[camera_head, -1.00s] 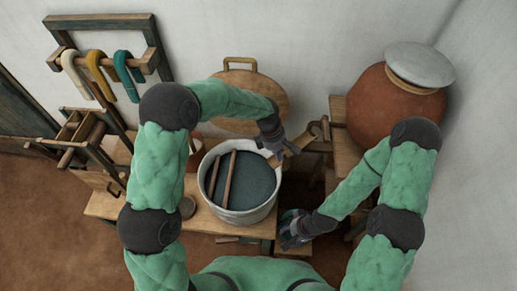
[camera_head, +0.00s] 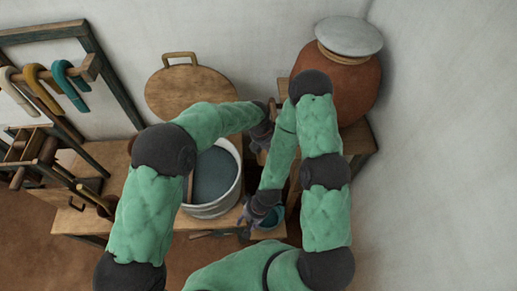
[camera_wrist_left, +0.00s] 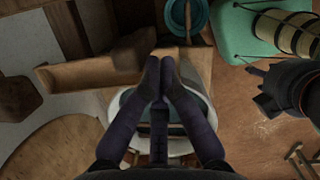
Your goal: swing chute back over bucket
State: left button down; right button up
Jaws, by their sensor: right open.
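The white bucket (camera_head: 236,190) of dark blue liquid stands on the wooden bench. The left wrist view also shows its rim (camera_wrist_left: 182,140), partly behind my fingers. The chute, a wooden trough (camera_wrist_left: 95,74), shows in the left wrist view, its right end at my fingertips. In the head view my arms mostly hide it. My left gripper (camera_wrist_left: 160,62) has its fingertips together at that end; I see nothing held between them. In the head view it is at the bucket's upper right side. My right gripper (camera_head: 254,217) is open, low at the bucket's lower right, beside a teal vessel (camera_head: 270,221).
A clay jar (camera_head: 345,88) with a grey lid (camera_head: 348,36) stands on a wooden stand at the right. A round wooden lid (camera_head: 185,90) leans on the wall behind the bucket. A wooden frame with coloured hanks (camera_head: 68,85) is at the left. The right wall is close.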

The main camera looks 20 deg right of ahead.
pick_arm(q)
jog(key=shift+s+d, duration=0.1)
jog(key=shift+d, duration=0.65)
